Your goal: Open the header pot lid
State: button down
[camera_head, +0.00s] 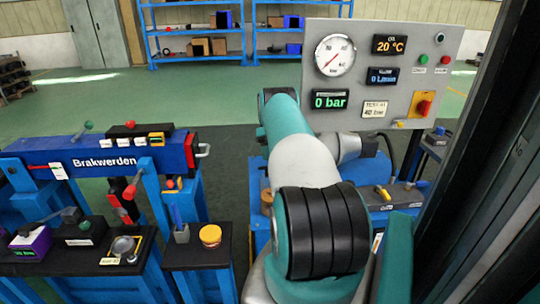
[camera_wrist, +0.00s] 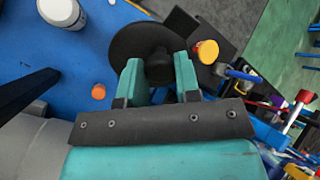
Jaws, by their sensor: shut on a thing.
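In the wrist view my gripper (camera_wrist: 160,68) is shut on a dark round knob at the middle of a wide black disc, which looks like the header pot lid (camera_wrist: 128,42). The two teal fingers stand on either side of the knob. The lid lies in front of a blue surface. The pot under the lid is hidden, so I cannot tell whether the lid rests on it or is raised. In the head view my own arm hides the gripper and the lid.
A gauge panel (camera_head: 384,70) stands behind my arm. A blue Brakwerden beam (camera_head: 95,155) is at the left. A yellow-topped jar (camera_head: 210,236) stands on a small dark table. A white container (camera_wrist: 62,12) and an orange disc (camera_wrist: 98,91) are on the blue surface.

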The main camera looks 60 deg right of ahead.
jog(key=c, duration=0.8)
grip_release()
jog(key=shift+r, duration=0.1)
notch_tip(320, 180, up, 20)
jog(key=p, duration=0.3)
jog(key=shift+p, duration=0.4)
